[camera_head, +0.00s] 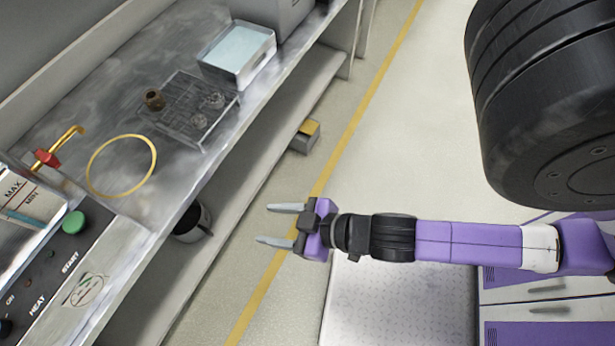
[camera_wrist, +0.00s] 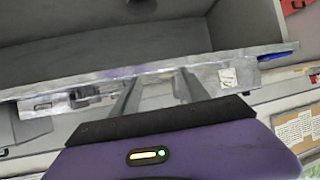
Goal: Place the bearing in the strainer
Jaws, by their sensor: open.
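A wire rack or basket (camera_head: 168,119), which looks like the strainer, lies on the metal bench. Two small grey round parts, one of which may be the bearing (camera_head: 199,121), sit within its outline on the right side. A small brown cylinder (camera_head: 154,99) stands at its left side. I cannot tell for sure which part is the bearing. My gripper (camera_head: 263,224) is open and empty, out over the aisle floor in front of the bench, well apart from the rack. Its open fingers also show in the wrist view (camera_wrist: 158,80), with a bench edge beyond them.
A metal tray with pale blue contents (camera_head: 235,52) stands behind the rack. A yellow ring (camera_head: 121,187), a red-handled tap (camera_head: 47,158) and a control panel with a green button (camera_head: 74,222) are at left. A dark cup (camera_head: 193,222) and small box (camera_head: 305,136) sit below the bench top.

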